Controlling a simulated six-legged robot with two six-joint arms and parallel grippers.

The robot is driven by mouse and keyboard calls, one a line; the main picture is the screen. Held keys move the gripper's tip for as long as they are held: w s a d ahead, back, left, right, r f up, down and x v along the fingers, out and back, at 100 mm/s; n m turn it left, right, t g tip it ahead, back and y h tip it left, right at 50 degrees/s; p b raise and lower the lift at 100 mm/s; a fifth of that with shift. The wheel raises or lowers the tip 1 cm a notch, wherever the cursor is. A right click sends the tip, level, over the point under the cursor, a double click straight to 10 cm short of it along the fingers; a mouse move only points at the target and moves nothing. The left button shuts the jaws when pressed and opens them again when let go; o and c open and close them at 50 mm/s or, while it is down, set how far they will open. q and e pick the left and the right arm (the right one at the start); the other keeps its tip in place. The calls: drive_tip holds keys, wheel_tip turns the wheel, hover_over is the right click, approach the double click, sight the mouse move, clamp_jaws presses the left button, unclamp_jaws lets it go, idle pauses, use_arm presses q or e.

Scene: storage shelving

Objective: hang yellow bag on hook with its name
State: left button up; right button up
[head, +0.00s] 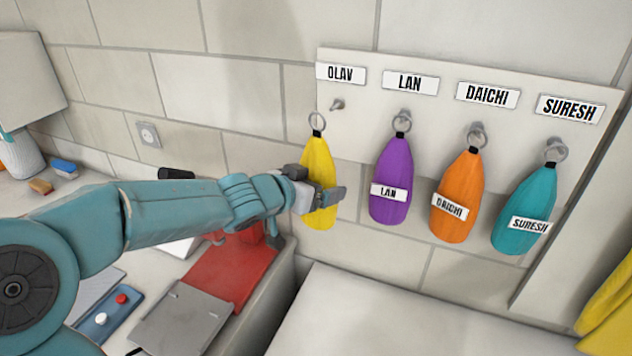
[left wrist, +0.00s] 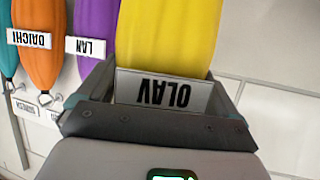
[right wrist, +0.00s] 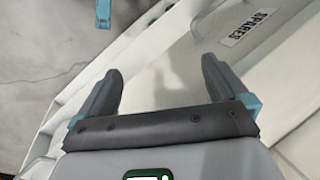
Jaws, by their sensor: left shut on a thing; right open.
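The yellow bag (head: 318,172) is upright in front of the wall, its ring (head: 317,121) just left of and slightly below the empty hook (head: 337,104) under the OLAV label (head: 341,74). My left gripper (head: 328,196) is shut on the bag's lower half. In the left wrist view the bag (left wrist: 168,35) carries a tag reading OLAV (left wrist: 165,92), between the fingers. Whether the ring touches the hook cannot be told.
A purple LAN bag (head: 391,170), an orange DAICHI bag (head: 458,190) and a teal SURESH bag (head: 525,205) hang by rings under their labels on the board (head: 440,140). A red object (head: 232,268) and a grey plate (head: 182,318) lie on the counter below.

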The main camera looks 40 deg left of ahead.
use_arm(q)
drive_tip(key=w+a+p, duration=0.1)
drive_tip(key=w, duration=0.7)
drive_tip(key=shift+a+f, duration=0.4)
idle(0.4)
idle(0.6)
drive_tip(key=o, duration=1.1)
drive_tip(key=shift+c, duration=0.2)
drive_tip(key=shift+s, duration=0.1)
